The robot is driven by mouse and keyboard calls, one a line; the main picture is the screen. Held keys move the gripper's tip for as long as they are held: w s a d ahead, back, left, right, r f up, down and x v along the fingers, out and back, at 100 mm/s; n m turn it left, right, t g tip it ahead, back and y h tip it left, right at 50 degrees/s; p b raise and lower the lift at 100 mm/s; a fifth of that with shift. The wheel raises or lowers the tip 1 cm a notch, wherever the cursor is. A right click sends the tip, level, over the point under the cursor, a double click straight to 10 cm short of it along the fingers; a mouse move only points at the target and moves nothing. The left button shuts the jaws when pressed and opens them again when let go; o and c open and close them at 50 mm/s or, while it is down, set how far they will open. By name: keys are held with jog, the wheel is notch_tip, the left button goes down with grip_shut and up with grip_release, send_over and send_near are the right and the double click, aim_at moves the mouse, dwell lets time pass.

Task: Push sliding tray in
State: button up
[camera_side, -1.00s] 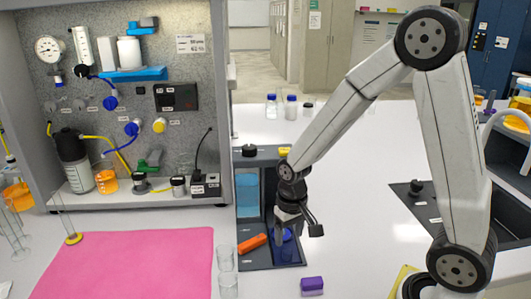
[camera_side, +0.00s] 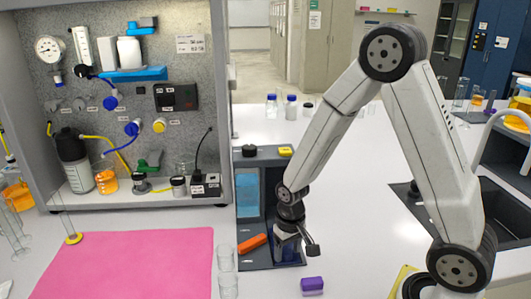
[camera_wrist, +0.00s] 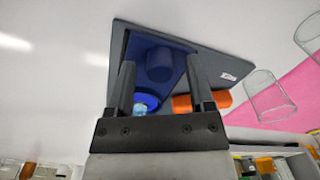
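The dark blue sliding tray (camera_wrist: 145,50) with a round blue knob-like part on it fills the middle of the wrist view, set in a dark grey unit. In the side view the tray (camera_side: 287,254) shows at the unit's lower right, mostly behind my gripper. My gripper (camera_side: 300,243) hangs over the tray's front part. In the wrist view the two fingers of my gripper (camera_wrist: 159,66) are spread apart with nothing between their tips. Whether a finger touches the tray cannot be told. A bright blue round part (camera_wrist: 147,101) shows between the fingers, partly hidden.
An orange piece (camera_side: 252,243) lies on the unit left of the tray. Glass beakers (camera_side: 226,257) stand left of the unit, beside a pink mat (camera_side: 130,265). A purple block (camera_side: 312,284) lies in front.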

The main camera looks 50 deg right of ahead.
grip_shut()
dwell(1.2)
